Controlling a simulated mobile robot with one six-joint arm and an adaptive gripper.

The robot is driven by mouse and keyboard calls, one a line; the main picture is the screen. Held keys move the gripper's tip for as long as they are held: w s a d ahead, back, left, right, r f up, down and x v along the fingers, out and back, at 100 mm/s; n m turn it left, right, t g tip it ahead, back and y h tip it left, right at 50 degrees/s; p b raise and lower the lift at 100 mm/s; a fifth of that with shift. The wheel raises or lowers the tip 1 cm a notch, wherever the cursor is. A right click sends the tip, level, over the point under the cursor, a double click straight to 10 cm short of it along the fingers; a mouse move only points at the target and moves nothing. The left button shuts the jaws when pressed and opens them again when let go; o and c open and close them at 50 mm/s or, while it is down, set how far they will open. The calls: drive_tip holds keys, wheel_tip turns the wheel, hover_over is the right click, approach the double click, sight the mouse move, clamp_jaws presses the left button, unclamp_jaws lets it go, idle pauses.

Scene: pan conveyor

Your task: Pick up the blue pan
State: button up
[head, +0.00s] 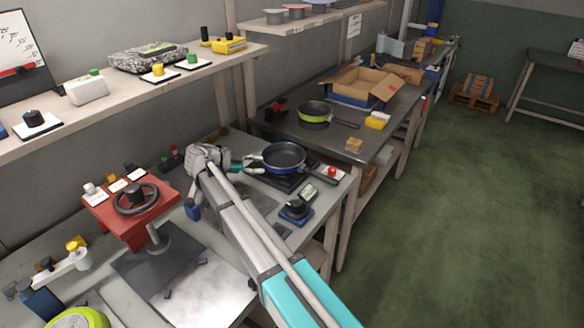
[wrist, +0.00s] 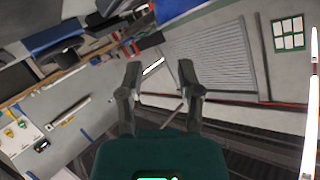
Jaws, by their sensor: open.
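The blue pan (head: 284,155) sits level on a black hob on the near workbench in the head view. It has a dark inside, a blue outer side and a dark handle (head: 320,177) pointing to the lower right. My gripper (head: 254,164) is just left of the pan, at the side away from the handle. I cannot tell whether it touches the pan. In the wrist view my gripper (wrist: 159,70) shows two spread fingers with nothing between them. I cannot make out the pan surely in the wrist view.
A green pan (head: 314,113) lies on the further table, near a cardboard box (head: 360,87). A red button (head: 331,171) and a small dark-blue device (head: 296,211) are near the hob. A red stand with a handwheel (head: 136,198) is at left. The green floor at right is clear.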

drive_tip(key=b, duration=0.2)
approach(300, 167)
drive_tip(key=shift+s+a+f, duration=0.1)
drive_tip(key=shift+s+f, duration=0.15)
drive_tip(key=shift+s, duration=0.1)
drive_tip(key=shift+b+x, duration=0.65)
drive_tip(key=shift+x, duration=1.95)
clamp_jaws()
